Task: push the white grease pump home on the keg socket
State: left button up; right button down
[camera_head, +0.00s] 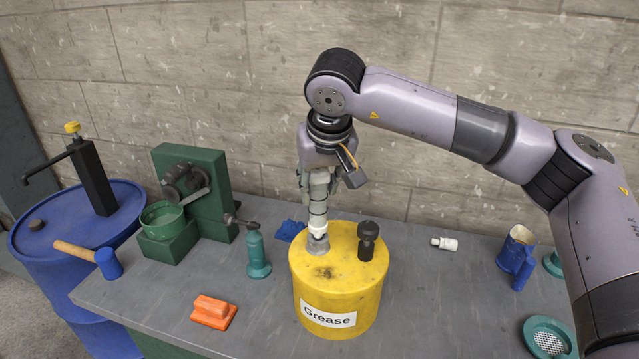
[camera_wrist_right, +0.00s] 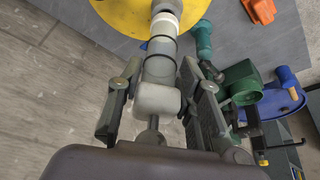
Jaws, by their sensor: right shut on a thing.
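The yellow grease keg (camera_head: 345,290) stands on the bench with a "Grease" label facing front. The white grease pump (camera_head: 318,228) stands about upright at the left of the keg's top, over the grey keg socket (camera_head: 318,246). Its lower end meets the socket; I cannot tell how deep it sits. My right gripper (camera_head: 318,188) is above the keg, shut on the pump's upper part. In the right wrist view the pump (camera_wrist_right: 162,60) runs from between the fingers to its white collar at the keg (camera_wrist_right: 122,14). My left gripper is not in view.
A black knob (camera_head: 368,236) rises from the keg's top beside the pump. A small white bottle (camera_head: 445,243) and blue mug (camera_head: 515,252) are right.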

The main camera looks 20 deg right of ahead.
jog(key=shift+f+b, duration=0.8)
jog(key=shift+f, duration=0.25)
jog(key=shift+f, duration=0.1)
jog(key=c, duration=1.1)
grip_release()
jog(key=shift+o, duration=0.2)
jog(key=v, duration=1.2)
